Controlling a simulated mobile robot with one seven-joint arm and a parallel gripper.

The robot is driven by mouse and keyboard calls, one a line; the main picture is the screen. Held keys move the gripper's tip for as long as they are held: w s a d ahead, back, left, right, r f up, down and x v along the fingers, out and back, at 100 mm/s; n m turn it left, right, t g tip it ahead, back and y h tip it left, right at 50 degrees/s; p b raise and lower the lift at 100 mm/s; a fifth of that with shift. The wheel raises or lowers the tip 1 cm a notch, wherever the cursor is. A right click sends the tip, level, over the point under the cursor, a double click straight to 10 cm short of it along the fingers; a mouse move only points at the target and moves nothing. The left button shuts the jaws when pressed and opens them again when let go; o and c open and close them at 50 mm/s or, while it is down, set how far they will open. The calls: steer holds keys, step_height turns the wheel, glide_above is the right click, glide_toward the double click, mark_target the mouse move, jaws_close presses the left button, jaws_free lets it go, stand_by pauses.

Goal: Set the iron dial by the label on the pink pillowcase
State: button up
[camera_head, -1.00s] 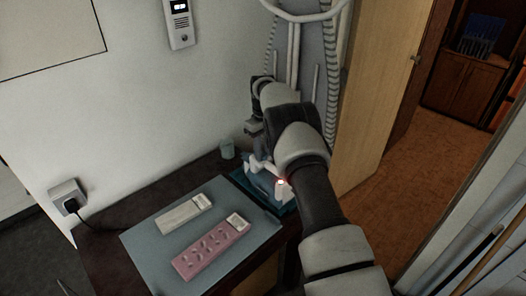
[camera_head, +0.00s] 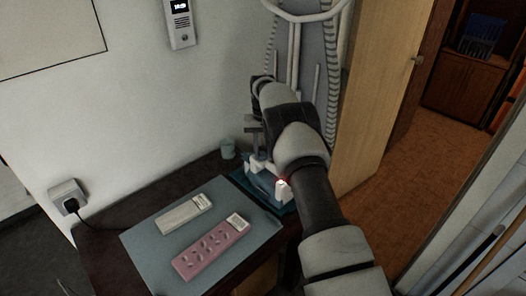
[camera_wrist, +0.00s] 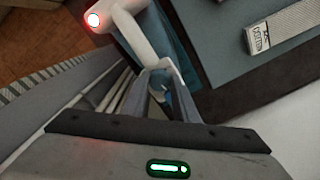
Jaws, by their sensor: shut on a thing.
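The pink pillowcase (camera_head: 212,250) lies folded on the grey-blue mat. Its white label (camera_head: 237,222) faces up, but its print is too small to read. The iron (camera_head: 279,190) stands on a blue rest (camera_head: 244,182) at the table's right end, its red light lit. In the wrist view the iron's white body (camera_wrist: 132,28) shows at the top with the light. My gripper (camera_wrist: 160,72) is shut at the iron, on what looks like its dial. The dial itself and its setting are hidden by the fingers.
A whitish folded cloth (camera_head: 184,214) lies behind the pillowcase; its label (camera_wrist: 262,38) seems to read "COTTON" in the wrist view. A wooden door (camera_head: 385,90) is to the right of the table.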

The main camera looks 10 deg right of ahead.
mark_target(263, 154)
stand_by(0.5)
steer(key=o, duration=1.1)
steer(key=shift+c, duration=0.2)
step_height(263, 154, up, 18)
steer(key=p, duration=0.3)
steer(key=shift+f+p, duration=0.25)
steer(key=shift+p, duration=0.05)
